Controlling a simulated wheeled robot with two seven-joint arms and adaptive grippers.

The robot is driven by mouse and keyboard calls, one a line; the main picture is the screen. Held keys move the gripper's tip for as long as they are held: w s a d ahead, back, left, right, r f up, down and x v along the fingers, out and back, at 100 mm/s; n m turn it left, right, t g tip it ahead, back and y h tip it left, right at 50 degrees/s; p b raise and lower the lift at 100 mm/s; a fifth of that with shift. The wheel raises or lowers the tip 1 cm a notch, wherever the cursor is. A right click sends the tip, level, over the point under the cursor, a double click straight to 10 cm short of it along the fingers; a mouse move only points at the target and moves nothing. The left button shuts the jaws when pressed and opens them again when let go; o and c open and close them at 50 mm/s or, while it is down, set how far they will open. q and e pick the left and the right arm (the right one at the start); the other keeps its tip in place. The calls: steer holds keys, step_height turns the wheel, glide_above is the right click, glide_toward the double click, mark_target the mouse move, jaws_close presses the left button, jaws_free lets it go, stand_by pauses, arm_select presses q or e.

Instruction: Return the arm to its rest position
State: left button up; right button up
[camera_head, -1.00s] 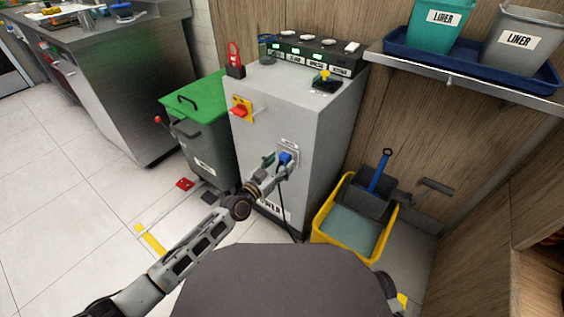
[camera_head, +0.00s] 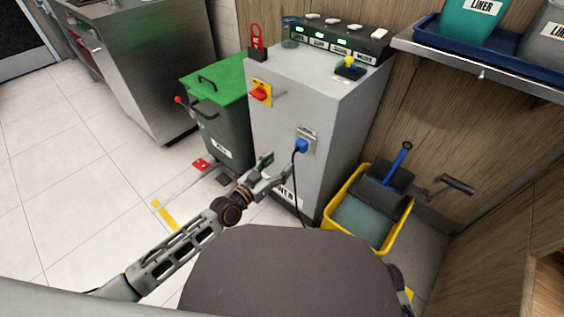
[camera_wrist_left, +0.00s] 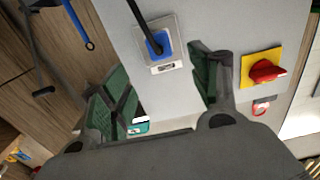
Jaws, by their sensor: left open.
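My left arm comes in from the lower left in the head view. Its gripper (camera_head: 268,178) is open and empty, in front of the grey cabinet (camera_head: 292,95) and below the socket. A blue plug (camera_head: 301,146) with a black cable sits at the socket plate on the cabinet's front. In the left wrist view, the open green-padded fingers (camera_wrist_left: 160,88) stand apart with nothing between them. The blue plug (camera_wrist_left: 158,43) shows beyond them, clear of both fingers. My right gripper is not in view.
A red switch on a yellow plate (camera_head: 260,92) is on the cabinet. A green-lidded bin (camera_head: 214,120) stands left of it. A yellow mop bucket (camera_head: 385,240) stands right of it. A shelf (camera_head: 470,65) with liner tubs is at upper right. Open floor (camera_head: 80,190) lies left.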

arm_select(q)
steer(key=shift+s+a, duration=0.1)
steer(key=shift+s, duration=0.05)
stand_by(0.7)
steer(key=s+d+f+g+y, duration=0.1)
steer(key=s+d+f+g, duration=0.1)
steer(key=s+f+g, duration=0.3)
steer(key=s+a+f+n+g+y, duration=0.1)
steer(key=s+a+n+y, duration=0.2)
steer(key=s+a+y, duration=0.45)
steer(key=s+a+f+n+g+h, duration=0.1)
steer(key=s+a+f+n+g, duration=0.1)
steer(key=s+f, duration=0.7)
steer(key=shift+s+f+g+p, duration=0.3)
steer(key=shift+s+g+p, duration=0.25)
steer(key=shift+s, duration=0.5)
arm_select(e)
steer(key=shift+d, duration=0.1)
arm_select(q)
steer(key=shift+f+p, duration=0.25)
steer(key=shift+p, duration=0.4)
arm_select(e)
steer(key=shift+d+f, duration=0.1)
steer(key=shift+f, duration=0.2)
